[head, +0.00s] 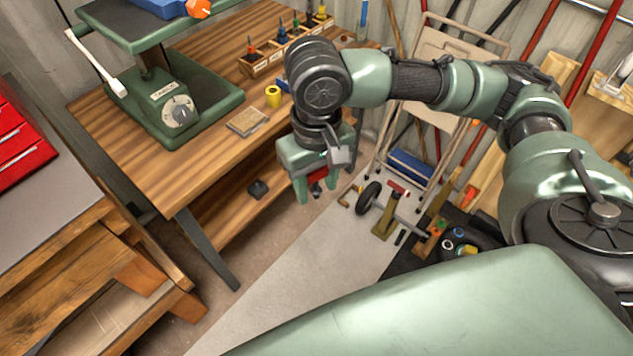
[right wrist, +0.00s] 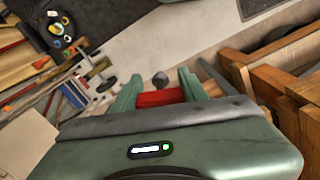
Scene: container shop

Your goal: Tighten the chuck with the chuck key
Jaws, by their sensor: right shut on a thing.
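My right gripper (head: 318,190) hangs in front of the workbench, above the floor, pointing down. Its fingers are shut on a red piece (head: 319,174), which also shows between the fingertips in the right wrist view (right wrist: 160,97). The piece may be the chuck key; most of it is hidden by the fingers. A dark grey knob shape (right wrist: 160,79) shows just beyond it, and I cannot tell if it belongs to it. A green machine (head: 180,112) with a dial stands on the wooden workbench (head: 150,175). Its upper part is cut off and no chuck shows. My left gripper is not in view.
On the bench are a wooden tool rack (head: 268,62), a yellow roll (head: 273,96) and a small wooden block (head: 247,121). A dark object (head: 258,189) lies on the lower shelf. A red tool chest (head: 20,140) is at left.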

